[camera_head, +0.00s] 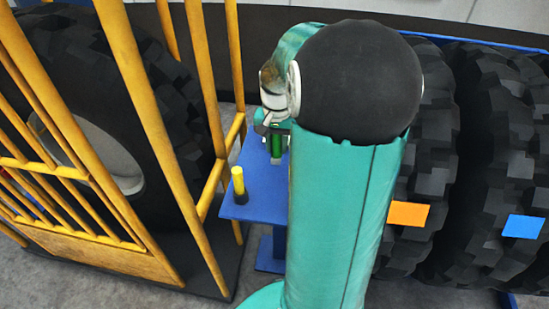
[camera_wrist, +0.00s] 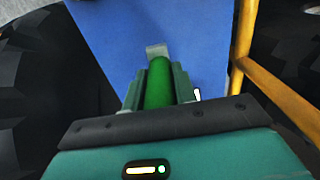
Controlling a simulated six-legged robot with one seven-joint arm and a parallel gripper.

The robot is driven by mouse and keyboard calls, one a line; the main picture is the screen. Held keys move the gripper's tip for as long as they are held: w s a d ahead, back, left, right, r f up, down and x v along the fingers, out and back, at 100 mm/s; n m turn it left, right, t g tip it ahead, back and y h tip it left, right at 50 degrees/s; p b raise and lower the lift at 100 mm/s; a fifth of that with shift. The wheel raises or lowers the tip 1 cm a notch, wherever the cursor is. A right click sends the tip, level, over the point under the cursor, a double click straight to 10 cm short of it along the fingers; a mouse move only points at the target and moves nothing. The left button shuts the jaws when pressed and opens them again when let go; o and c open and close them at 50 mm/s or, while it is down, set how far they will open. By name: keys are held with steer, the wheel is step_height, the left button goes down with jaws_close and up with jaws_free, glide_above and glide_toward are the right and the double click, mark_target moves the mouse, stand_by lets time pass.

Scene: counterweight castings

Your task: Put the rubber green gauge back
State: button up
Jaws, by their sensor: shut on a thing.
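The green gauge (camera_head: 277,146) is a green cylinder between the fingers of my gripper (camera_head: 273,127), and it hangs over the small blue table (camera_head: 248,202). In the wrist view the green gauge (camera_wrist: 158,84) lies between both dark green fingers of my gripper (camera_wrist: 157,82), which are shut on it. A grey piece (camera_wrist: 157,50) shows beyond its far end, against the blue table top (camera_wrist: 195,35). I cannot tell whether the gauge touches the table. My own arm hides the right part of the table.
A yellow cylinder with a black base (camera_head: 238,182) stands at the table's left side. A yellow barred frame (camera_head: 150,120) rises close on the left, with a large black tyre (camera_head: 185,110) behind it. More big tyres (camera_head: 500,150) carry orange (camera_head: 408,214) and blue (camera_head: 524,227) patches at right.

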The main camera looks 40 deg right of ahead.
mark_target(277, 157)
steer(key=shift+f, duration=2.65)
steer(key=shift+f, duration=0.1)
steer(key=o, duration=0.8)
steer(key=shift+o, duration=0.2)
step_height(277, 157, up, 12)
steer(key=shift+a+r, duration=0.1)
steer(key=shift+r, duration=0.1)
steer(key=s+a+r+n+t, duration=0.1)
steer(key=s+a+n+t, duration=0.1)
steer(key=a, duration=0.7)
steer(key=s+a+r+n+t, duration=0.1)
steer(key=s+a+r+n, duration=0.1)
steer(key=s+a+n, duration=0.3)
steer(key=s+a+r+n+t, duration=0.2)
steer(key=s+a+n, duration=0.1)
steer(key=a, duration=0.9)
steer(key=shift+s+a+t, duration=0.25)
steer(key=shift+a+t, duration=0.05)
steer(key=shift+a, duration=0.05)
